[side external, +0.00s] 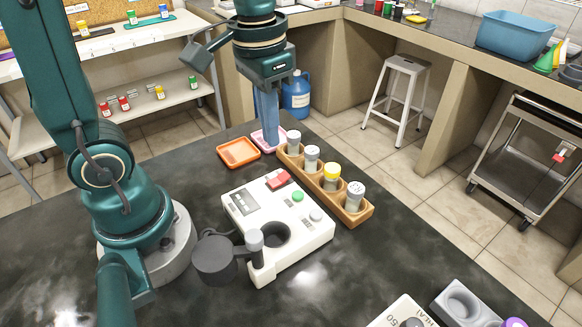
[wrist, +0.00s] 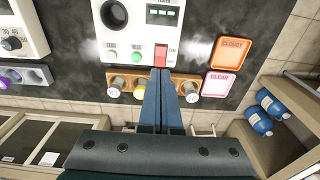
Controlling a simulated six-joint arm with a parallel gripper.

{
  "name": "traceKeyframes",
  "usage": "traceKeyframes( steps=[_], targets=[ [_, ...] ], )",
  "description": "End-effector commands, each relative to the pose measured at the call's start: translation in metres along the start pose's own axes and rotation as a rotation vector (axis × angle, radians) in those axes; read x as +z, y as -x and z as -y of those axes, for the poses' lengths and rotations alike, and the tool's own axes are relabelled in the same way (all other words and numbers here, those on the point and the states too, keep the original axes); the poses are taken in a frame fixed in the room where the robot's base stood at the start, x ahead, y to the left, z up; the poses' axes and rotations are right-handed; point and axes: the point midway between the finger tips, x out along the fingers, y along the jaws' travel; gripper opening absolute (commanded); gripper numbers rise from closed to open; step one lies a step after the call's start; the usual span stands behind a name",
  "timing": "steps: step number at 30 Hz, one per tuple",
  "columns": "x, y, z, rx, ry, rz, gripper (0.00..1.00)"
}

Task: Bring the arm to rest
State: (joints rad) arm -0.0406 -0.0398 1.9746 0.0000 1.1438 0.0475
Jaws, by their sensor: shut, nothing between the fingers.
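My gripper (side external: 271,142) points down with its blue fingers together and nothing between them. In the side view it hangs in front of the pink tray (side external: 258,141), near the far end of the wooden rack (side external: 358,218). In the wrist view the shut fingers (wrist: 160,74) cover part of the rack (wrist: 214,88) and reach to the edge of the white instrument. The rack holds several vials, one with a yellow top (side external: 332,172). The white instrument (side external: 300,252) has a dark open well (side external: 275,235), a red switch (side external: 278,179) and a green button (side external: 298,196).
An orange tray (side external: 238,152), labelled CLOUDY in the wrist view, lies beside the pink one, labelled CLEAR. A dark round lid on an arm (side external: 215,260) sticks out left of the instrument. Grey holder (side external: 462,304) stands at the front right.

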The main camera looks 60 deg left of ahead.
Motion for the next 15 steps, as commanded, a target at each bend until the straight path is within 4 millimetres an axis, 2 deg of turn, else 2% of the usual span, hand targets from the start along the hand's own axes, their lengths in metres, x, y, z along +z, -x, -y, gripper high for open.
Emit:
traceKeyframes(
  steps=[6,10,15],
  targets=[
    [0.025,0.027,-0.005,-0.005,-0.012,-0.189,0.00],
    [0.041,0.031,-0.007,-0.005,-0.011,-0.296,0.00],
    [0.055,0.028,-0.009,-0.002,-0.007,-0.396,0.00]
  ],
)
